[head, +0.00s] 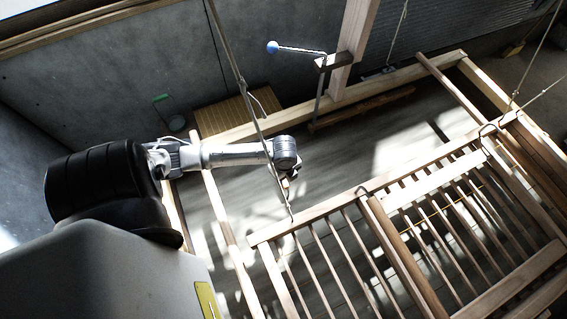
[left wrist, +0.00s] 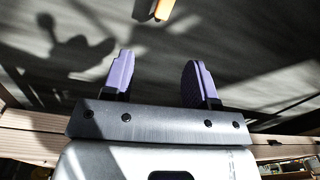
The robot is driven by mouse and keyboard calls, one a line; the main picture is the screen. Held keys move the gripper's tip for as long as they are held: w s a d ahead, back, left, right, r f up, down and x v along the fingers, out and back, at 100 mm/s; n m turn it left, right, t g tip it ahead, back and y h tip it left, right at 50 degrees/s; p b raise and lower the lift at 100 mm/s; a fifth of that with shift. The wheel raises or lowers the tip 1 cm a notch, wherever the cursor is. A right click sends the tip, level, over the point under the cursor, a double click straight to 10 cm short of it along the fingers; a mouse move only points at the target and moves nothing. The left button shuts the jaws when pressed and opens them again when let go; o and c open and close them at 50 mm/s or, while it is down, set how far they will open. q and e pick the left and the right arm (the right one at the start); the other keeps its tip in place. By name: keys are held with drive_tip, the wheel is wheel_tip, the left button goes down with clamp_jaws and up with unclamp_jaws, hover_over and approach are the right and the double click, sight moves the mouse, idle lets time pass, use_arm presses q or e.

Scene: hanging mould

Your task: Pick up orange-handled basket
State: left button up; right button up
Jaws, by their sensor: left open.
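My left gripper (head: 288,186) reaches over the gap between the wooden beams in the head view. In the left wrist view, its two purple fingers (left wrist: 160,78) stand wide apart with nothing between them. An orange piece (left wrist: 164,9), probably the basket's handle, shows at the top edge of that view, beyond the fingertips and apart from them. The rest of that object is out of frame or too dark to make out. I cannot make out an orange handle in the head view. My right gripper is in neither view.
A wooden slatted frame (head: 376,205) hangs on ropes at the right. A rope (head: 262,140) runs close by my left forearm. A blue-knobbed lever (head: 273,47) stands at a post. A green-handled container (head: 176,123) sits by the back wall, beside a slatted wooden panel (head: 235,112).

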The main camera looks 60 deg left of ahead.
sight(284, 182)
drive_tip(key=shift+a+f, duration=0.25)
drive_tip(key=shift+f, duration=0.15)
use_arm(q)
drive_tip(key=a+f, duration=0.1)
drive_tip(key=f, duration=0.1)
drive_tip(key=a+f+m+b, duration=0.1)
drive_tip(key=f, duration=0.2)
drive_tip(key=w+a+f+m, duration=0.1)
drive_tip(key=f, duration=0.2)
drive_tip(key=shift+a+f, duration=0.15)
drive_tip(key=shift+f, duration=0.05)
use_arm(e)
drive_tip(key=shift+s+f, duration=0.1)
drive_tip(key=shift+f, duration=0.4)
use_arm(q)
drive_tip(key=shift+s+f+b, duration=0.15)
drive_tip(key=shift+f+b, duration=0.45)
drive_tip(key=shift+f, duration=2)
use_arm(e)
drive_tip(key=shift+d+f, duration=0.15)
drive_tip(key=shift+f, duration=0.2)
use_arm(q)
drive_tip(key=shift+f, duration=0.6)
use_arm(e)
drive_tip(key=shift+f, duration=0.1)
use_arm(q)
clamp_jaws()
